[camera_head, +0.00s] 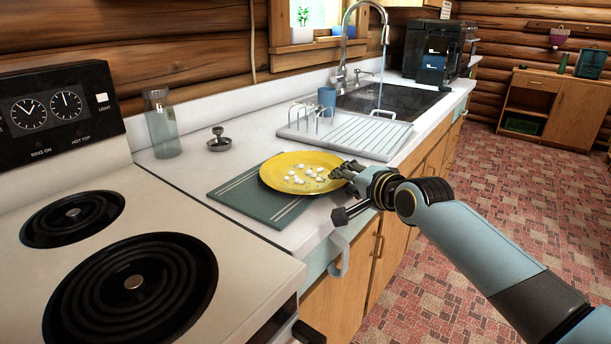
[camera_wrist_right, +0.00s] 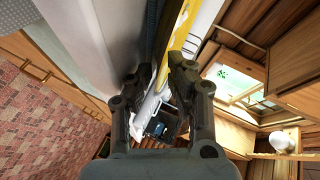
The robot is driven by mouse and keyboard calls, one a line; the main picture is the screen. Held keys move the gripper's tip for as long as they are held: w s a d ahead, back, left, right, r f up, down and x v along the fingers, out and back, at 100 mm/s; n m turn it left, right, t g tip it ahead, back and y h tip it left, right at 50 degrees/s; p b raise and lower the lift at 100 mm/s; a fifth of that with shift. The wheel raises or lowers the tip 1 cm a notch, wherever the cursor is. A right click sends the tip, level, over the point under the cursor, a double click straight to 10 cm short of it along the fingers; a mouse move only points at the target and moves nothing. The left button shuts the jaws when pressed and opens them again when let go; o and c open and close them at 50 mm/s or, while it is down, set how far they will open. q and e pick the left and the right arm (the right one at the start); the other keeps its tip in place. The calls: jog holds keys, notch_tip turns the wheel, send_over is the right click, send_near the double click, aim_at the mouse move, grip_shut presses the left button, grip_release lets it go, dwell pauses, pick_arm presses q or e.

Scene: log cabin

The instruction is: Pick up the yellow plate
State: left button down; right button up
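The yellow plate (camera_head: 285,180) lies on a dark green mat (camera_head: 235,195) on the counter, with several small white pieces on it. My right gripper (camera_head: 345,175) is at the plate's right rim. In the right wrist view the plate (camera_wrist_right: 183,35) shows edge-on as a yellow band reaching between the fingers of my right gripper (camera_wrist_right: 155,75), close to the right-hand finger. The fingers stand apart, and I see no clear grip on the rim. My left gripper is not in view.
A stove (camera_head: 220,255) stands at the left. A glass carafe (camera_head: 162,125) and a metal drain strainer (camera_head: 218,140) are behind the mat. A white dish rack (camera_head: 345,135) with a blue cup (camera_head: 326,100) lies beyond the plate, before the sink. My right arm crosses the counter's front edge.

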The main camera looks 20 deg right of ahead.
jog(key=shift+c, duration=0.4)
grip_shut()
jog(key=shift+r, duration=0.1)
